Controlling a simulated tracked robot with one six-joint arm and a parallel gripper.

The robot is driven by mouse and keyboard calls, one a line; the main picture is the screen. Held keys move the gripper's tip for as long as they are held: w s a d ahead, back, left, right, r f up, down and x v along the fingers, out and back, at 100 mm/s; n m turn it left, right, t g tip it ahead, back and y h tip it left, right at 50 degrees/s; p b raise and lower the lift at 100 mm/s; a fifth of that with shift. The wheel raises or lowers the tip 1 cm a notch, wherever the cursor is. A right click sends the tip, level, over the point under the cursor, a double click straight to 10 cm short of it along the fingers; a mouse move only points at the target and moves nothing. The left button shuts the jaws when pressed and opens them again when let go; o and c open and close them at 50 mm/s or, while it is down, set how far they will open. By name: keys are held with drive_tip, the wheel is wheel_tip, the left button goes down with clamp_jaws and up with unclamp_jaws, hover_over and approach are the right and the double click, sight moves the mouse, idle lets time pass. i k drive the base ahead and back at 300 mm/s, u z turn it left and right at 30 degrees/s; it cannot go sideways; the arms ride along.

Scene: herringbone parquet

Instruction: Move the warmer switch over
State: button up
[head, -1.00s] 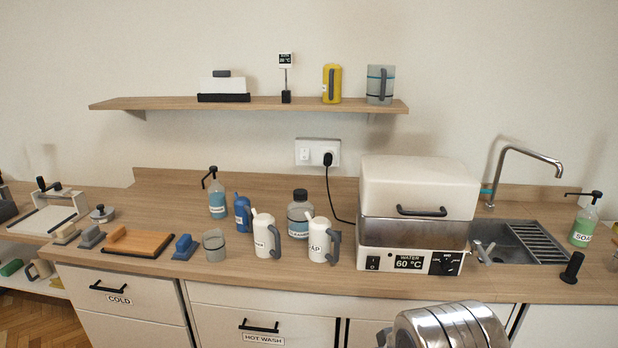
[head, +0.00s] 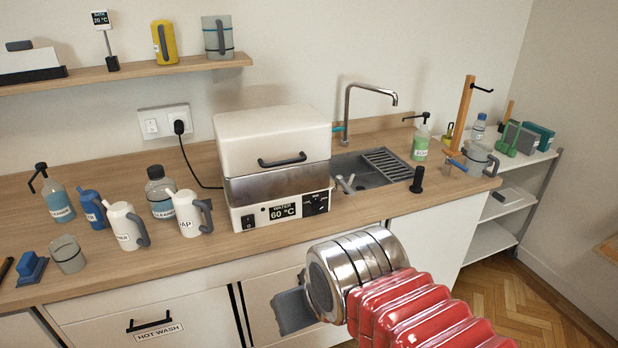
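The warmer (head: 262,138) is a white-lidded box with a steel body on the counter, in the middle of the head view. Its white front panel carries a small black rocker switch (head: 248,221) at the left, a display (head: 282,212) reading 60 °C, and a dark control block (head: 316,203) at the right. Which way the rocker is tipped is too small to tell. My gripper (head: 292,311) shows only as a grey part low in front of the counter, below the warmer and apart from it. My silver wrist hides most of it, so its opening is not visible.
White jugs (head: 188,214) and bottles stand left of the warmer. A black cable runs to the wall socket (head: 163,121). The sink (head: 368,170) and a black upright peg (head: 417,180) are at the right. A narrow counter strip before the warmer is clear.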

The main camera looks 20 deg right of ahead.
sight(248, 221)
drive_tip(key=z, duration=1.45)
drive_tip(key=k, duration=0.95)
drive_tip(key=u, duration=0.75)
drive_tip(key=i, duration=1)
drive_tip(key=u, duration=0.05)
